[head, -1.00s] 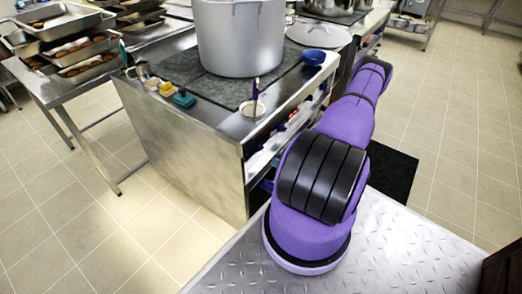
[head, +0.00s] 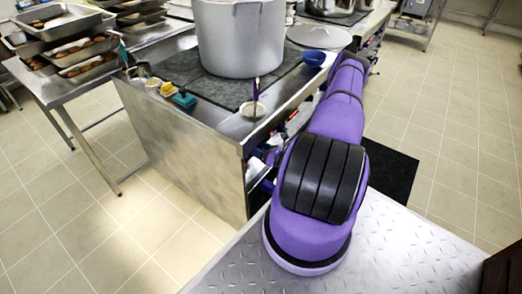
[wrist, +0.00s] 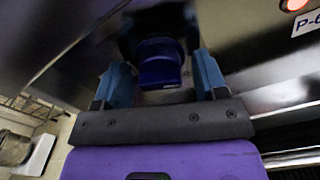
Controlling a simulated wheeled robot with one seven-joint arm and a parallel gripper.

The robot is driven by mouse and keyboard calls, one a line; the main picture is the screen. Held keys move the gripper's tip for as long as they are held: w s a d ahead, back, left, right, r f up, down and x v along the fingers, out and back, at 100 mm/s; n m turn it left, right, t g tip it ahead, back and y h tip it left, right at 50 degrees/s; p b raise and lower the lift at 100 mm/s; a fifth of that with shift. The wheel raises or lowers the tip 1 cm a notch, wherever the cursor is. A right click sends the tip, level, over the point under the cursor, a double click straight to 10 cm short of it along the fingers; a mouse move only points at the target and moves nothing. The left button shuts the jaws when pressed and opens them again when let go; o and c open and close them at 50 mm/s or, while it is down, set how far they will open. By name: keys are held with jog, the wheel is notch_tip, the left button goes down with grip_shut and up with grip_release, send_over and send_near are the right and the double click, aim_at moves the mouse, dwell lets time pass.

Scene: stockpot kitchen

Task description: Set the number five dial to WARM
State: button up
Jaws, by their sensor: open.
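In the wrist view a dark blue dial (wrist: 160,62) sits on a dark metal panel. My gripper (wrist: 163,78) is open, with one blue finger on each side of the dial. Gaps show beside the dial; whether a fingertip touches it I cannot tell. The dial's own number and its WARM mark cannot be read. A label beginning "P-6" (wrist: 306,24) is cut off at the upper right. In the head view my gripper and the dials are hidden beyond my arm and the counter's front edge.
A lit red-orange lamp (wrist: 296,4) is above the label. A metal bar (wrist: 293,157) runs at the lower right. In the head view a large pot (head: 240,38) stands on the counter (head: 187,140), with a blue bowl (head: 315,57) near its edge. Tiled floor (head: 460,150) is clear at right.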

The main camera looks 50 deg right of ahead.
jog(key=c, duration=0.9)
jog(key=shift+o, duration=0.2)
jog(key=shift+n, duration=0.3)
jog(key=n, duration=1)
jog(key=shift+n, duration=0.3)
jog(key=o, duration=0.9)
jog(key=shift+c, duration=0.2)
